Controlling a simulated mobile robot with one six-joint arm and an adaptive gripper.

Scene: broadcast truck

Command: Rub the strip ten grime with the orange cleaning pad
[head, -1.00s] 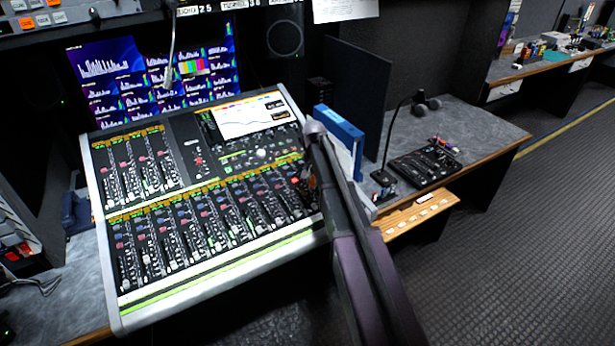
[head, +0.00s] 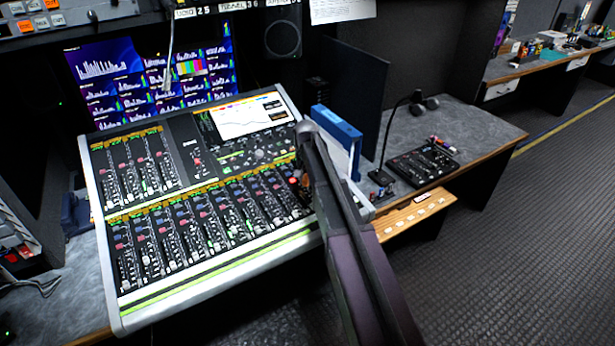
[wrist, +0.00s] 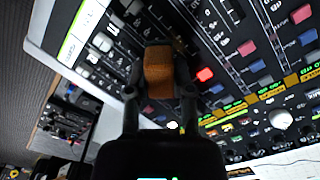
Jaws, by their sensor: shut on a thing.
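The orange cleaning pad (wrist: 158,80) is a small brown-orange block between the two dark fingers of my gripper (wrist: 159,68) in the wrist view. My gripper is shut on it, over the fader strips near one edge of the mixing console (wrist: 224,62). In the head view the mixing console (head: 112,238) stands tilted on the desk, and my arm reaches to its right-hand strips and hides part of them. I cannot tell whether the pad touches the surface. I cannot make out the strip ten grime; the pad and fingers cover part of that area.
A blue binder (head: 338,124) stands just right of the console, close to my arm. A gooseneck microphone (head: 392,135) and a small black control box (head: 423,162) are on the grey desk further right. Lit monitors (head: 150,75) stand behind the console. The floor at right is clear.

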